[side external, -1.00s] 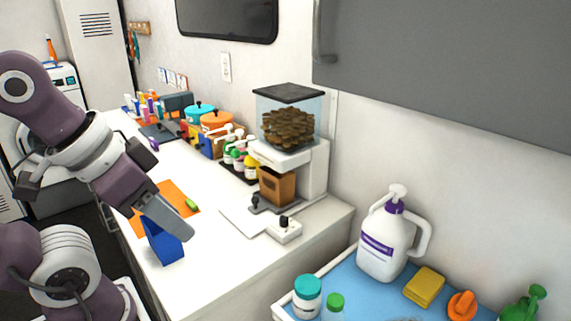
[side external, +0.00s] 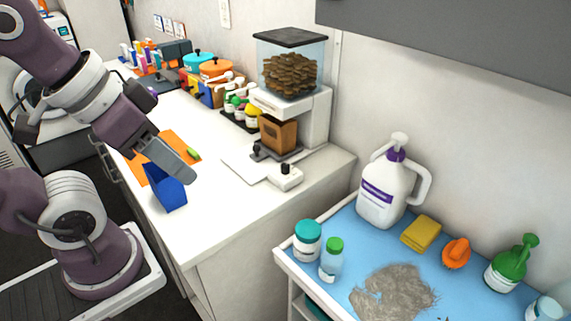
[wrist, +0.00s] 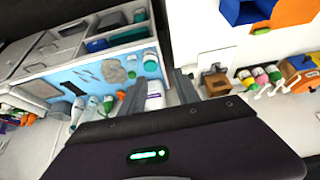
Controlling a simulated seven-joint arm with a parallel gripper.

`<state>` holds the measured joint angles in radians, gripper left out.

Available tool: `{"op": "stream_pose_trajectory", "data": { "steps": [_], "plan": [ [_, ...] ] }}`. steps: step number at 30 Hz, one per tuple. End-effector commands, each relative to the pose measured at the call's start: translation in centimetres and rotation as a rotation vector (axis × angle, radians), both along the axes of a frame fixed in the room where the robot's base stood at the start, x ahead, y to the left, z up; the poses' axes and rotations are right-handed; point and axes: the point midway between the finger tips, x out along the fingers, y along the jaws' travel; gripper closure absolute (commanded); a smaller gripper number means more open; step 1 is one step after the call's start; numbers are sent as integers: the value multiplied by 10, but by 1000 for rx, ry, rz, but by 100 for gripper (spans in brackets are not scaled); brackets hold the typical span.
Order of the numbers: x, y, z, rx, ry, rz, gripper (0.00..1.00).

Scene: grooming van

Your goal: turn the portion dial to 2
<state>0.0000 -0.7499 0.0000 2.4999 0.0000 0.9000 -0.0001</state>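A kibble dispenser (side external: 312,122) with a clear, full hopper stands at the back right of the white counter. In front of it, a small white box (side external: 283,178) with a black knob (side external: 286,168) on top looks like the portion dial; its markings are too small to read. My gripper (side external: 180,168) is left of the dial, above the counter and apart from it. In the wrist view my gripper (wrist: 158,92) shows two fingers spread with nothing held. The dispenser's brown bin (wrist: 217,84) shows there right of the fingers; I cannot make out the dial's setting.
A blue scoop-like bin (side external: 166,190) and an orange mat (side external: 172,150) lie near my gripper. Several bottles and pots line the wall behind. A blue-topped cart (side external: 340,275) with a white jug (side external: 388,190) stands at right. The counter between gripper and dial is mostly clear.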

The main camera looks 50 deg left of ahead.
Motion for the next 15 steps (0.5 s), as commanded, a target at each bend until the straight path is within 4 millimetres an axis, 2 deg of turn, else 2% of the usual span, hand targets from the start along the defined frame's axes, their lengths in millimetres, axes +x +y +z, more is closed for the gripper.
{"op": "stream_pose_trajectory", "data": {
  "steps": [2, 4, 5, 8, 9, 11, 12, 15],
  "plan": [
    [6, 1, 3, -10, 10, 20, 56],
    [27, 3, 10, -39, 46, 85, 56],
    [41, 5, 14, -57, 68, 128, 56],
    [105, 19, 16, -132, 158, 323, 56],
    [132, 26, 12, -160, 192, 408, 56],
    [172, 39, -3, -197, 244, 535, 56],
    [198, 49, -17, -217, 277, 620, 56],
    [250, 73, -61, -256, 346, 811, 56]
  ]
}}
